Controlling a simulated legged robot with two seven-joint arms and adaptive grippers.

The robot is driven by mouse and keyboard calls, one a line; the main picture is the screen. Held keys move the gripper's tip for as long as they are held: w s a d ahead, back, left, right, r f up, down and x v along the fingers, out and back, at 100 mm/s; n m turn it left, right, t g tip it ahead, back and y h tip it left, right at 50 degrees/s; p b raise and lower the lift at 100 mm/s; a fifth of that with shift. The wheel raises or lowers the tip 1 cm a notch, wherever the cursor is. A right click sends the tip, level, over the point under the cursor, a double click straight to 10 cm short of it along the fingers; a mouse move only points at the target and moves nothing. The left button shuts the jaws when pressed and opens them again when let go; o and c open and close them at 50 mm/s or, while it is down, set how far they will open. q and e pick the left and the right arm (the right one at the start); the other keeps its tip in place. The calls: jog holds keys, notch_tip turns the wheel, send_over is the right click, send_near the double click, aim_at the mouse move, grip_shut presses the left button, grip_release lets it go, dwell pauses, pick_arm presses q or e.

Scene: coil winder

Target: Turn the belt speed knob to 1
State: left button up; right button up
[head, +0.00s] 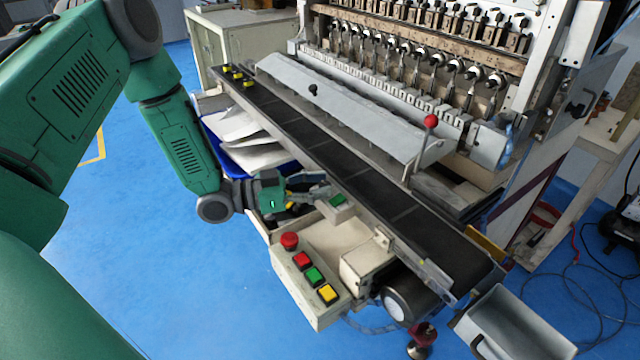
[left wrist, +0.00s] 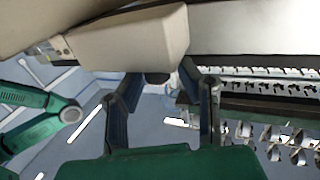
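A small dark knob (left wrist: 157,78) shows in the left wrist view at the edge of a beige box (left wrist: 125,42). I cannot read its setting or any marks. My left gripper (head: 318,194) is beside the conveyor, close to a small box with a green button (head: 338,200) in the head view. In the left wrist view its two fingers (left wrist: 160,76) are apart, one on each side of the knob, with gaps visible. I cannot tell the exact depth between fingertips and knob. The knob cannot be made out in the head view. My right gripper is not in view.
The dark conveyor belt (head: 390,212) runs diagonally past the gripper. A control box (head: 300,288) with a red mushroom button and several coloured buttons stands in front. A blue tray (head: 235,155) with papers lies behind the wrist. A red-knobbed lever (head: 430,121) rises beyond the belt.

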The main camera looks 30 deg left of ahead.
pick_arm(q)
jog(key=v, duration=1.1)
jog(key=shift+s+a, duration=0.2)
jog(key=shift+a, duration=0.15)
